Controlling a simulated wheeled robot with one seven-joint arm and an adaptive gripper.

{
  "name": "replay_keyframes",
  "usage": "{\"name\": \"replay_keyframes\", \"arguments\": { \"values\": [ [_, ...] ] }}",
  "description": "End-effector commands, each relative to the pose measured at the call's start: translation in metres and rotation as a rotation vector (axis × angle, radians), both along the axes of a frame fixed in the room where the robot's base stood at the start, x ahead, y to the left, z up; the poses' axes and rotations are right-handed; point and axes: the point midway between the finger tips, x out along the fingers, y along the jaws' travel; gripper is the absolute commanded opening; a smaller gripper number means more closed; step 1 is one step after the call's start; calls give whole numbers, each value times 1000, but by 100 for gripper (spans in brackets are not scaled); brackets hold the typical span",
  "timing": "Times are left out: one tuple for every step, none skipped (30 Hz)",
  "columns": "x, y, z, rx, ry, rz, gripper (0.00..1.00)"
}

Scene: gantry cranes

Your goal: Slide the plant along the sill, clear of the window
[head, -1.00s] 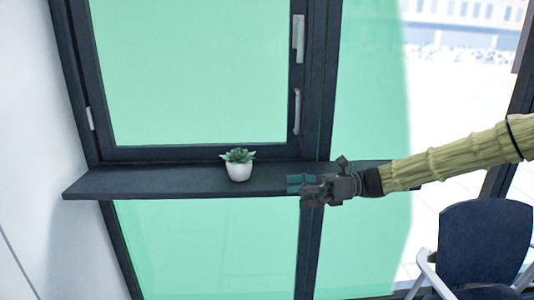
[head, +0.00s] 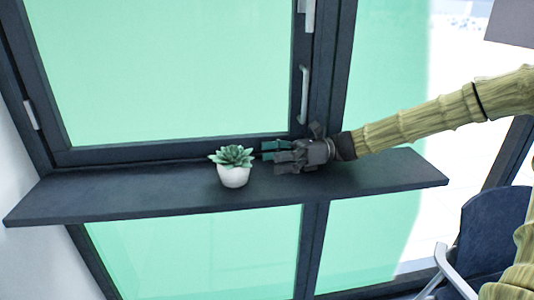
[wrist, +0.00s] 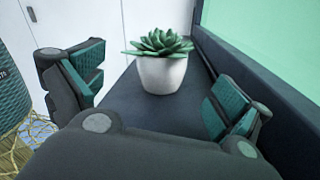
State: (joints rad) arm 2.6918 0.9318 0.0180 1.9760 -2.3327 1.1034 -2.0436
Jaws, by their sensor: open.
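The plant (head: 234,168) is a green succulent in a white pot, standing upright on the dark sill (head: 120,193) in front of the window (head: 170,75). My gripper (head: 270,152) is just to the right of the pot in the head view, pointing left at it. In the wrist view the plant (wrist: 162,62) stands ahead, centred between the spread fingers of my gripper (wrist: 150,95). The gripper is open and empty, with a gap between it and the pot.
The sill is bare to the left of the plant and at its right end. The window frame (head: 180,150) runs along the back of the sill. A dark chair (head: 490,235) stands at the lower right. A teal ribbed object (wrist: 12,95) shows at the wrist view's left edge.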

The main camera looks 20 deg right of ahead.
Motion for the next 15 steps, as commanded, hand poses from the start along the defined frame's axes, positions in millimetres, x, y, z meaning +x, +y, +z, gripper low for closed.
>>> {"name": "replay_keyframes", "arguments": {
  "values": [
    [0, 0, 0, 0, 0, 0, 100],
    [0, 0, 0, 0, 0, 0, 100],
    [0, 0, 0, 0, 0, 0, 100],
    [0, 0, 0, 0, 0, 0, 100],
    [0, 0, 0, 0, 0, 0, 100],
    [0, 0, 0, 0, 0, 1, 100],
    [0, 1, 0, 0, 0, 1, 100],
    [0, 2, 0, 0, 0, 1, 100],
    [1, 3, 0, 0, 0, 2, 100],
    [1, 5, 0, 0, 0, 2, 100],
    [1, 7, 0, 0, 0, 2, 100],
    [2, 10, 0, -1, 0, 2, 100],
    [3, 13, 0, 0, 0, 3, 100],
    [3, 17, 0, 0, 0, 4, 100],
    [4, 22, 0, 0, 1, 4, 100]
  ]
}}
